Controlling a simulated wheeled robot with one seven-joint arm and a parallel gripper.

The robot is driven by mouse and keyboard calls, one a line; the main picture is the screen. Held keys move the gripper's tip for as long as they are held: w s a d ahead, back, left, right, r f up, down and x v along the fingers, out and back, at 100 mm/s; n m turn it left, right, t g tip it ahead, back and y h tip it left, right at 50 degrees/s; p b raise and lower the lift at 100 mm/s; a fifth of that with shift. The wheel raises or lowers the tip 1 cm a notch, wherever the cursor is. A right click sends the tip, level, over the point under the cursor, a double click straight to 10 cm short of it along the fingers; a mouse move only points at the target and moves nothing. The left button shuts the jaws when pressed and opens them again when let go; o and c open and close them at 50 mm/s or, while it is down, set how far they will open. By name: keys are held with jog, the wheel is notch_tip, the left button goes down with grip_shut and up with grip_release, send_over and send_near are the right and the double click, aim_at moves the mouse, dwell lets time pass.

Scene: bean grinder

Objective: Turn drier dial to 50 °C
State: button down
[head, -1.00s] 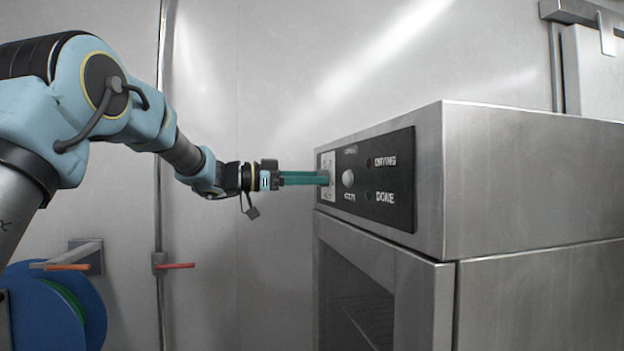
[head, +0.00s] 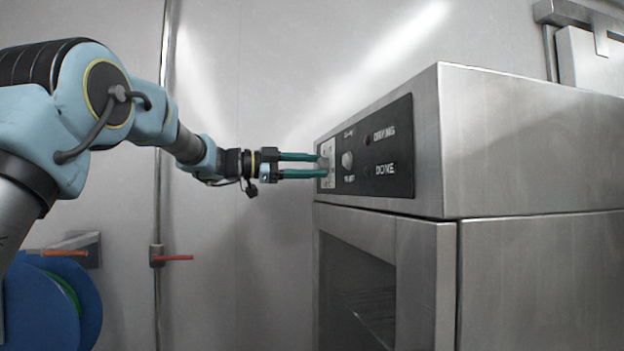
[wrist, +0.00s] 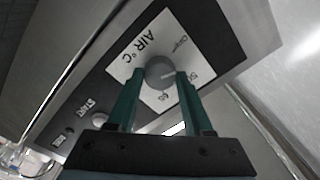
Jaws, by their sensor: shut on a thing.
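The drier's temperature dial is a grey round knob (wrist: 158,68) on a white plate (wrist: 125,65) marked "AIR °C" in the wrist view. In the head view my gripper (head: 322,165) reaches the white plate (head: 328,178) at the panel's left end, one finger above the other. The dial is mostly hidden by the fingers there.
The steel drier (head: 540,150) has a black panel (head: 390,150) with a round button (head: 347,160) and "DRYING" and "DONE" labels. A pipe with a red-handled valve (head: 172,257) and a blue reel (head: 45,305) are at the left. The space below my forearm is clear.

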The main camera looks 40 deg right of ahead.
jog(key=m+b, duration=0.2)
jog(key=m, duration=0.1)
jog(key=m+b, duration=0.1)
jog(key=shift+f+b, duration=0.25)
jog(key=shift+b, duration=0.1)
jog(key=shift+r+m+b, duration=0.1)
jog(key=shift+m+b, duration=0.85)
jog(key=shift+m, duration=0.55)
jog(key=shift+c, duration=1.5)
grip_release()
jog(key=shift+r, duration=0.1)
jog(key=b+v, duration=0.2)
jog(key=v, duration=0.9)
jog(key=shift+b, duration=0.3)
